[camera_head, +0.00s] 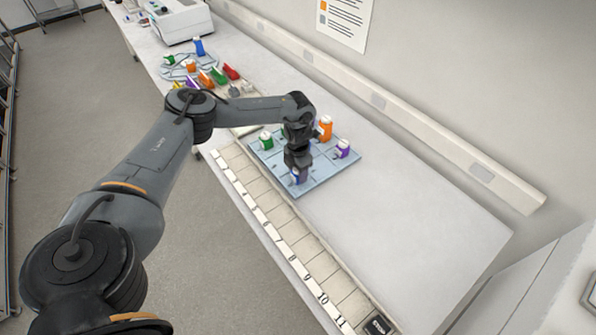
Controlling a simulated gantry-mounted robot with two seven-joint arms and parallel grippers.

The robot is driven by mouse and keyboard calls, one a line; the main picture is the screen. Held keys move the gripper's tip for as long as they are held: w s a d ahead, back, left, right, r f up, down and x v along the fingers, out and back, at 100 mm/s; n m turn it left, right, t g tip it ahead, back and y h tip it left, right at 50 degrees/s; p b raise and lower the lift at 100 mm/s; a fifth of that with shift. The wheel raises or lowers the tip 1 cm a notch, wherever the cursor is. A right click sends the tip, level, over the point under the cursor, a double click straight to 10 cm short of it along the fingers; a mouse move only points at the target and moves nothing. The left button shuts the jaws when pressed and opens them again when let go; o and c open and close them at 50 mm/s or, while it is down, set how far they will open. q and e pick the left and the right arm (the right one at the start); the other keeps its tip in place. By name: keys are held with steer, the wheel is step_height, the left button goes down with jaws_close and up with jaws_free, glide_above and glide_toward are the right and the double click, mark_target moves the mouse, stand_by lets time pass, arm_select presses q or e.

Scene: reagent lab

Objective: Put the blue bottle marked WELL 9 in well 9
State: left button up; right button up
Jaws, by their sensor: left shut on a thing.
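My left gripper (298,168) points down over the front part of a light blue gridded tray (318,183). It is shut on a small blue bottle (298,178), which is mostly hidden by the fingers. The bottle's marking cannot be read, and I cannot tell whether it touches the tray. A row of pale wells with number labels runs along the table's front edge. The label for well 9 (307,277) is in the lower part of the row, between 8 and 10; that well looks empty. My right gripper is not in view.
A green bottle (266,140), an orange bottle (325,128) and a purple bottle (343,149) stand on the tray around my gripper. More coloured bottles and a white machine (182,20) are farther back. The table right of the tray is clear, up to the wall.

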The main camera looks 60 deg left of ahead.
arm_select(q)
steer(key=shift+f, duration=0.1)
steer(key=o, duration=1)
steer(key=shift+o, duration=0.2)
